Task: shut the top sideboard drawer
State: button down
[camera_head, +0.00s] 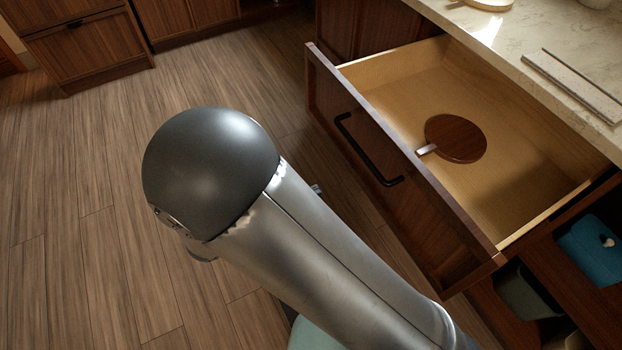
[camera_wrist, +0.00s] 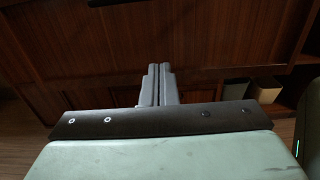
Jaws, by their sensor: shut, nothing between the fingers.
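The top sideboard drawer (camera_head: 395,170) is pulled well out, with its dark wood front and black bar handle (camera_head: 362,150) facing left in the head view. A round dark wooden piece (camera_head: 457,138) with a short light handle lies inside it. In the wrist view my gripper (camera_wrist: 159,68) is shut and empty, its two fingers together, pointing at dark wood panelling (camera_wrist: 200,45). I cannot tell whether the fingertips touch the wood. A dark bar (camera_wrist: 115,2) shows at the top edge of that view. In the head view my arm hides the gripper.
A pale stone counter (camera_head: 535,45) with a flat slab (camera_head: 575,85) lies above the drawer. Below are open shelves with a blue item (camera_head: 592,250) and a grey bin (camera_head: 528,295). Other wooden cabinets (camera_head: 85,45) stand at the back left. The wooden floor (camera_head: 90,200) at left is clear.

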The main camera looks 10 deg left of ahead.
jog(key=x, duration=1.2)
jog(key=shift+b, duration=0.4)
